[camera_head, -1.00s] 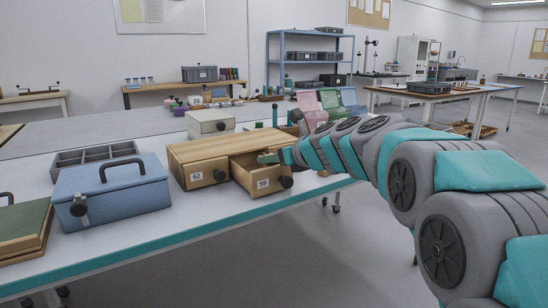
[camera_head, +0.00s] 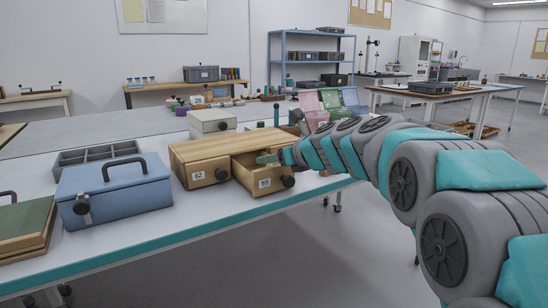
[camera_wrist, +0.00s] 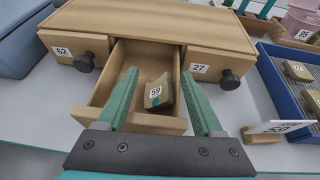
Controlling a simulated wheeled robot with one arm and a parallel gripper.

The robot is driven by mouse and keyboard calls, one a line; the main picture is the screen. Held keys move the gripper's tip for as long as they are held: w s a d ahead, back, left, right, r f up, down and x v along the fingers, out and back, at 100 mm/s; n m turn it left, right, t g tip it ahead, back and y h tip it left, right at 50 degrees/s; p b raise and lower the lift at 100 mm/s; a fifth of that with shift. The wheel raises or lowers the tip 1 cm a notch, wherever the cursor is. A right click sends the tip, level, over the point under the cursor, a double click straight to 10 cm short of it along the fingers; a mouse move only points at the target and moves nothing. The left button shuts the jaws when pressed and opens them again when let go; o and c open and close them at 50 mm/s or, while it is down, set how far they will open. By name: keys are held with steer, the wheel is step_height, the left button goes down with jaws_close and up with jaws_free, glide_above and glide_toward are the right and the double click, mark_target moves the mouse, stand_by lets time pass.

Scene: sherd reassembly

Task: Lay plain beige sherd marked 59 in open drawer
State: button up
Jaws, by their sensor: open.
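The plain beige sherd marked 59 (camera_wrist: 158,92) lies inside the open drawer (camera_wrist: 136,122), with its number label and a teal dot facing up. My gripper (camera_wrist: 160,74) is open, with its green fingers apart on either side of the sherd. The sherd looks clear of both fingers. In the head view my gripper (camera_head: 268,158) is at the open drawer (camera_head: 262,180), whose front bears the label 59. The sherd cannot be made out in the head view.
The wooden cabinet (camera_wrist: 150,20) has closed drawers marked 62 (camera_wrist: 75,48) and 27 (camera_wrist: 215,64) beside the open one. A blue tray (camera_wrist: 268,68) with several sherds stands at the right. A blue box (camera_head: 112,195) stands left of the cabinet in the head view.

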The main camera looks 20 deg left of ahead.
steer(key=shift+w+d+f, duration=0.1)
steer(key=shift+d+f, duration=0.1)
steer(key=shift+f, duration=0.15)
steer(key=r+p+v, duration=0.1)
steer(key=v, duration=1.1)
steer(key=shift+a+f, duration=0.1)
steer(key=s+d+f+n+g+h, duration=0.3)
steer(key=s+d+f+n, duration=0.5)
steer(key=s, duration=0.5)
steer(key=s+d+f+n+g+h, duration=0.3)
steer(key=s+d+f+n, duration=0.6)
steer(key=s, duration=0.4)
steer(key=s+d+f+n+g+h, duration=0.4)
steer(key=s+d+f+n, duration=0.4)
steer(key=s, duration=0.5)
step_height(320, 180, down, 4)
steer(key=d, duration=0.2)
steer(key=shift+d+r+h, duration=0.2)
steer(key=shift+d+h, duration=0.1)
steer(key=shift+d, duration=0.1)
